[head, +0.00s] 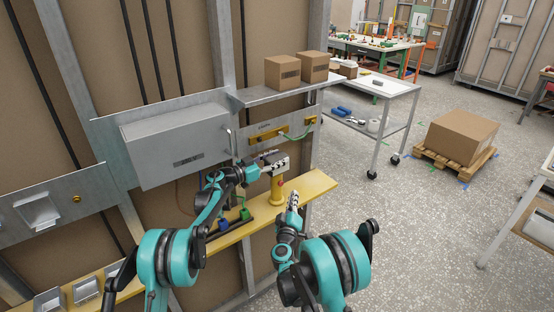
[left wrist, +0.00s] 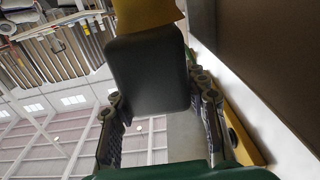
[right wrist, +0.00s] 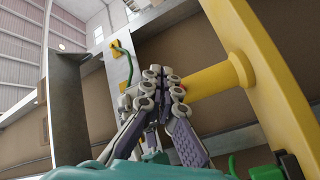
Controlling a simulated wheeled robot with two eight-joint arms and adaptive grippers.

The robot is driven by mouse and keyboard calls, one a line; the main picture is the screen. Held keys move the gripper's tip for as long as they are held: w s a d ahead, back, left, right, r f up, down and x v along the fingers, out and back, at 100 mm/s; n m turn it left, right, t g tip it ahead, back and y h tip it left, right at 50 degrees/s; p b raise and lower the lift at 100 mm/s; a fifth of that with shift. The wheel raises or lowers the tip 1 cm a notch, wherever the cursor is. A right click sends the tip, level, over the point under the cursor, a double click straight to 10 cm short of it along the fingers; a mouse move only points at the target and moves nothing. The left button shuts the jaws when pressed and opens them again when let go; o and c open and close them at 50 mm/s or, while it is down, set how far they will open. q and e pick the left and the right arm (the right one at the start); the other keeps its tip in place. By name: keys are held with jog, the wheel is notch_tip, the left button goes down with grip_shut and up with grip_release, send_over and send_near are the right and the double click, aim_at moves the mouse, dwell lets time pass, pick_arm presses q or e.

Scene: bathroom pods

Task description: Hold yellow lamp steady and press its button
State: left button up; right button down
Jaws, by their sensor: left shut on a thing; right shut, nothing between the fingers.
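The yellow lamp (head: 277,190) stands upright on the yellow shelf; its post also shows in the right wrist view (right wrist: 210,82). A small red button (head: 280,182) is on the post's side. My left gripper (head: 274,163) is at the lamp's top. In the left wrist view its fingers (left wrist: 158,95) are on both sides of a dark grey block (left wrist: 150,72), the lamp's head, with yellow above it. My right gripper (head: 293,196) is shut and empty, just right of the post. In the right wrist view its fingertips (right wrist: 163,84) are close to the red button; contact cannot be told.
The yellow shelf (head: 318,184) runs along the wall panel below a grey box (head: 175,145). Blue (head: 222,224) and green (head: 245,214) parts sit on the shelf left of the lamp. Cardboard boxes (head: 283,72) stand on a ledge above.

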jog(key=shift+w+a, duration=0.75)
jog(key=shift+w, duration=0.25)
jog(key=shift+w+a, duration=0.7)
jog(key=shift+w, duration=0.3)
jog(key=shift+w+a, duration=0.25)
jog(key=shift+w, duration=0.15)
dwell(0.4)
jog(key=shift+s+d, duration=0.25)
jog(key=shift+s, duration=0.25)
jog(key=s+d, duration=0.2)
jog(key=s, duration=0.1)
jog(key=s+d, duration=0.1)
jog(key=shift+s+d, duration=0.25)
jog(key=shift+s, duration=0.1)
